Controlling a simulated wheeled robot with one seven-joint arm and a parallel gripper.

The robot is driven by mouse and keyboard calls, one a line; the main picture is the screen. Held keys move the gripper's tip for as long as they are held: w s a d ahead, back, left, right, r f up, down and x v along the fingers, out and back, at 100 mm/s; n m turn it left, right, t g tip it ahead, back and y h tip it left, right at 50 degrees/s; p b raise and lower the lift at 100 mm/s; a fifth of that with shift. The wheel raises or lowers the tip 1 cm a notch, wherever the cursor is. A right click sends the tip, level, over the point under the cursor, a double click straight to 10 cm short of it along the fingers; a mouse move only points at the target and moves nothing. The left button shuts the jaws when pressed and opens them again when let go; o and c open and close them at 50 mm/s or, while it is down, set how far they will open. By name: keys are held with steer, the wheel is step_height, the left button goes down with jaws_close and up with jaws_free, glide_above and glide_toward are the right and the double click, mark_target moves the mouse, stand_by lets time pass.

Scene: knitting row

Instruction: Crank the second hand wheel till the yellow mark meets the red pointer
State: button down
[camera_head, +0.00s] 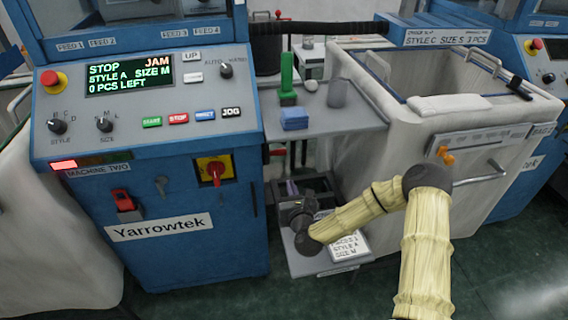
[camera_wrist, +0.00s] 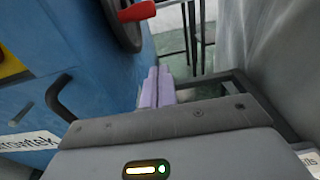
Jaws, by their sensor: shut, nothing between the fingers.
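In the wrist view a dark hand wheel (camera_wrist: 122,28) with a red crank handle (camera_wrist: 137,11) shows at the top, on the side of the blue machine; the frame edge cuts it off. In the head view I cannot make out this wheel on machine two (camera_head: 225,240). No yellow mark or red pointer can be made out. My gripper (camera_head: 292,187) is low beside machine two's right side, above a bin. In the wrist view its lilac fingers (camera_wrist: 158,87) are together and empty, apart from the wheel, which is up and to the left of them.
Machine two's screen (camera_head: 130,75) reads STOP, JAM, 0 PCS LEFT. A pale cart (camera_head: 400,125) stands right. A black bar handle (camera_wrist: 59,97) juts from the machine.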

steer(key=shift+w, duration=0.1)
steer(key=w+a+r+b, duration=0.2)
steer(key=w+r, duration=0.1)
steer(key=w, duration=0.5)
steer(key=shift+w+a+r, duration=0.15)
steer(key=shift+a, duration=0.1)
stand_by(0.3)
steer(key=r+p, duration=0.1)
steer(key=p, duration=0.1)
steer(key=shift+r+g+p, duration=0.3)
steer(key=shift+g, duration=0.1)
steer(key=shift+f, duration=0.15)
